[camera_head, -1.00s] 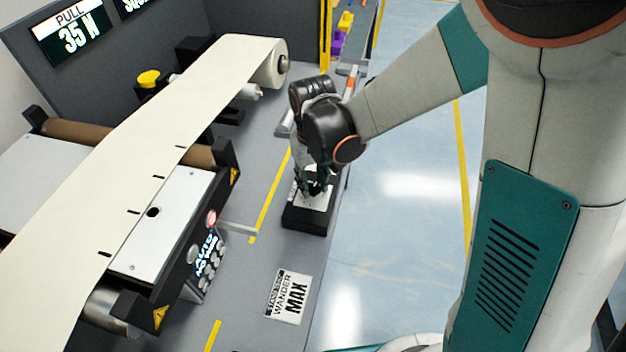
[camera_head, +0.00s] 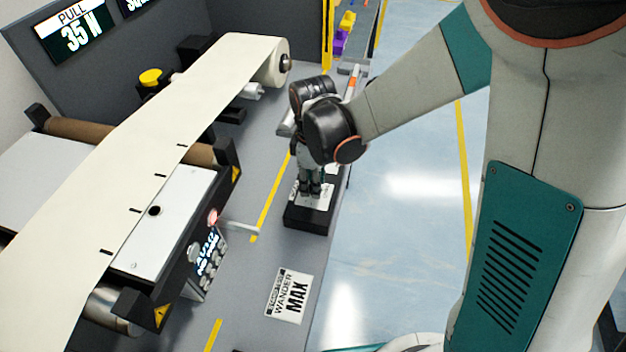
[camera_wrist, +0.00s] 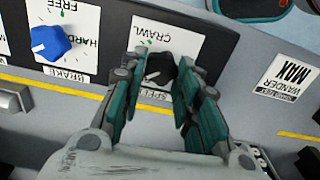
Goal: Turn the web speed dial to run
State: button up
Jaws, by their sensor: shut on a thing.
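The web speed dial (camera_wrist: 160,67) is a black knob on a white plate (camera_wrist: 183,45) in the wrist view. The plate reads CRAWL at one edge and SPEED at the other, with a green dot near CRAWL. My gripper (camera_wrist: 165,62) has its green-padded fingers on either side of the knob and is shut on it. The fingers cover parts of the plate, and I cannot read the knob's pointer surely. In the head view my gripper (camera_head: 311,188) points down onto the black control box (camera_head: 307,221), and the knob is hidden there.
A blue brake knob (camera_wrist: 50,43), marked FREE and HARD, sits beside the dial. A WANDER MAX card (camera_head: 289,296) lies on the grey bench. The pale web (camera_head: 150,130) runs over rollers at left. A PULL display (camera_head: 72,33) reads 35 N.

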jog(key=shift+n, duration=2.1)
jog(key=o, duration=1.1)
jog(key=shift+c, duration=0.2)
jog(key=shift+r, duration=0.1)
notch_tip(320, 180, up, 7)
jog(key=shift+s+r, duration=0.1)
jog(key=shift+r, duration=0.05)
